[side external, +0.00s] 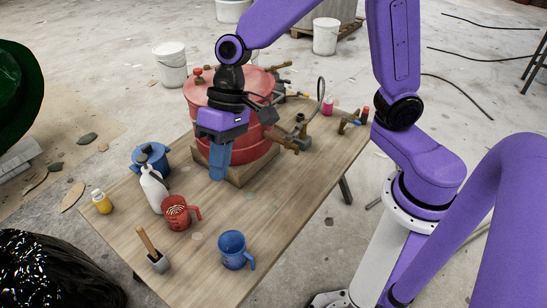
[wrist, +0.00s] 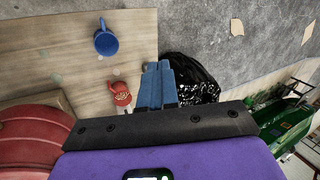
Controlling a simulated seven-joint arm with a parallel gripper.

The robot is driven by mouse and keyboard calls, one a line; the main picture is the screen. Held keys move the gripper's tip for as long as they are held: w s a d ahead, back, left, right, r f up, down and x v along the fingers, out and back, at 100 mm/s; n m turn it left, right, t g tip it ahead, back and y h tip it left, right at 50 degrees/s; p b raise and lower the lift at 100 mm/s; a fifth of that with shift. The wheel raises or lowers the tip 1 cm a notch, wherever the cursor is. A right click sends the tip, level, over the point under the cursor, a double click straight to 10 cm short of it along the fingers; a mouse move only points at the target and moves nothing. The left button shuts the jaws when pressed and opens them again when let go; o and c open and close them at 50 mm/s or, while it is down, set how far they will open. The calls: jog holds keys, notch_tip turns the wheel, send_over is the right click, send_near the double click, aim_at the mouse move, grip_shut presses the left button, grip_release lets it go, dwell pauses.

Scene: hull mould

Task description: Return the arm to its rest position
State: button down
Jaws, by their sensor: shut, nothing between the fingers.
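My purple arm reaches over the wooden table (side external: 205,262) from the right in the side view. My gripper (side external: 220,174) has blue fingers that point down in front of the red drum (side external: 262,142). The fingers are shut with nothing between them, and the gripper is above the table top. In the wrist view the blue fingers of my gripper (wrist: 156,64) lie side by side. The red drum (wrist: 30,130) shows at the lower left there.
A red jug (side external: 176,214), a blue mug (side external: 233,250), a white bottle (side external: 152,188), a blue pot (side external: 150,158) and a wooden-handled tool (side external: 157,260) stand on the table's near left. Brass fittings (side external: 296,135) lie right of the drum. A black bag (side external: 50,270) is beyond the table's left edge.

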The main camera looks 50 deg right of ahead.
jog(key=s+d+n+t+h, duration=0.1)
jog(key=s+d+n+h, duration=0.3)
jog(key=s+d+n, duration=0.6)
jog(key=s+d, duration=0.6)
jog(key=d, duration=0.2)
jog(key=shift+s+r, duration=0.3)
jog(key=shift+r, duration=0.05)
